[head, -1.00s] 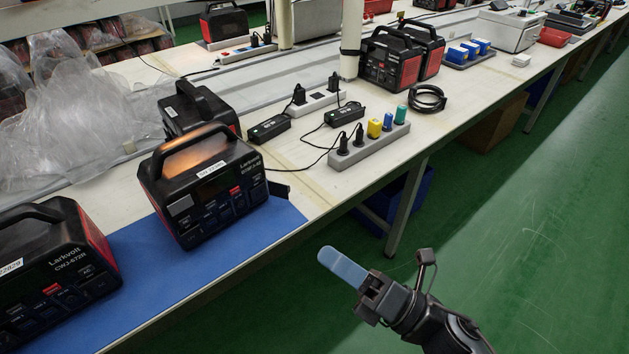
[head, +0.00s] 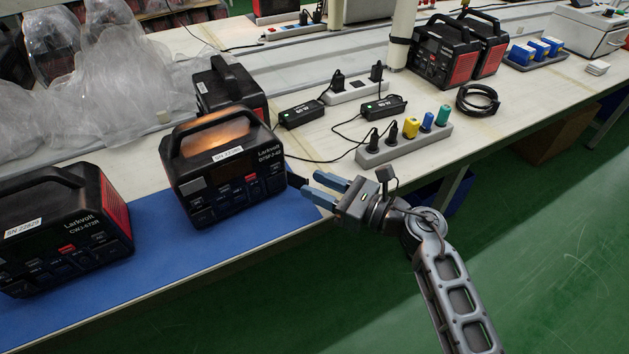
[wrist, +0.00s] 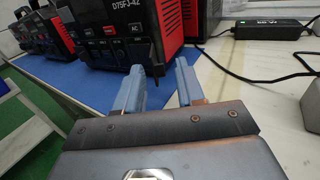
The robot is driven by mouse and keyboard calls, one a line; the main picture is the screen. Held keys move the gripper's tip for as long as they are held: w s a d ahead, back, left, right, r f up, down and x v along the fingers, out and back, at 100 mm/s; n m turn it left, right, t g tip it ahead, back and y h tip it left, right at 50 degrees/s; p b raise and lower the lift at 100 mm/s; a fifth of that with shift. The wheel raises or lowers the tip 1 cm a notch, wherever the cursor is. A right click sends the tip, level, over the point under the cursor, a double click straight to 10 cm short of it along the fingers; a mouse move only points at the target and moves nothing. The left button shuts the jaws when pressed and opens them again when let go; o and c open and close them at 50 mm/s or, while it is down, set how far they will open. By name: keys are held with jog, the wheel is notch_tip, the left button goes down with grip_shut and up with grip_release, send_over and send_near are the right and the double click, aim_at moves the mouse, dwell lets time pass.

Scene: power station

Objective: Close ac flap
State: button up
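The middle power station (head: 225,170), black with red side panels, stands on a blue mat (head: 265,222) and is labelled Larkvolt. A small dark flap (head: 296,180) sticks out at its lower right side, close to my fingertips. My gripper (head: 316,188) is at the table's front edge, just right of this station, pointing at it. Its two blue fingers are apart with nothing held. In the wrist view my gripper (wrist: 158,70) is before the station's front face (wrist: 110,32), whose AC label is visible.
Another power station (head: 62,232) stands at the left on the mat. One more (head: 228,90) is behind the middle one. A grey power strip (head: 405,148) with plugs and black adapters (head: 302,113) lie to the right. Green floor is free in front of the table.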

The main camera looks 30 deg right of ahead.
jog(key=shift+x, duration=0.8)
jog(key=shift+c, duration=0.4)
grip_shut()
